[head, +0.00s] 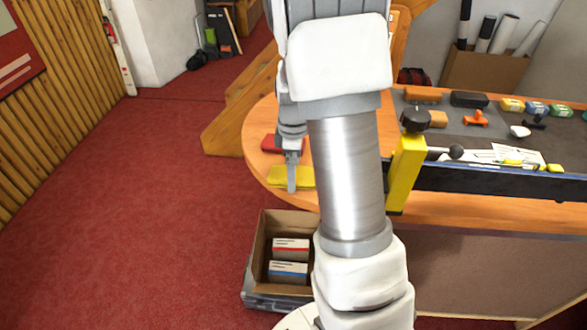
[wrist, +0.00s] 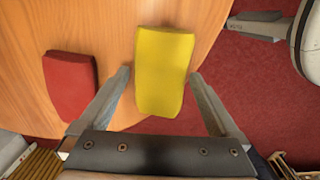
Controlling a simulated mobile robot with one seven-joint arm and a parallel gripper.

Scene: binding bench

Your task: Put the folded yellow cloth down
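The folded yellow cloth (head: 305,178) lies at the rounded left end of the wooden table (head: 262,130), near its edge. It also shows in the wrist view (wrist: 164,72), flat, its near end close to the table edge. My gripper (head: 291,185) is at the cloth, pointing down. In the wrist view my gripper (wrist: 160,76) has its fingers spread, one on each side of the cloth, with a narrow gap showing at each side. I cannot tell the height of the fingertips over the table. My arm hides part of the table in the head view.
A folded red cloth (wrist: 70,85) lies left of the yellow one. A yellow clamp (head: 405,170) and a long dark bar (head: 480,182) stand along the table's front. A cardboard box (head: 258,250) with small cartons is on the floor below. Red carpet lies left.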

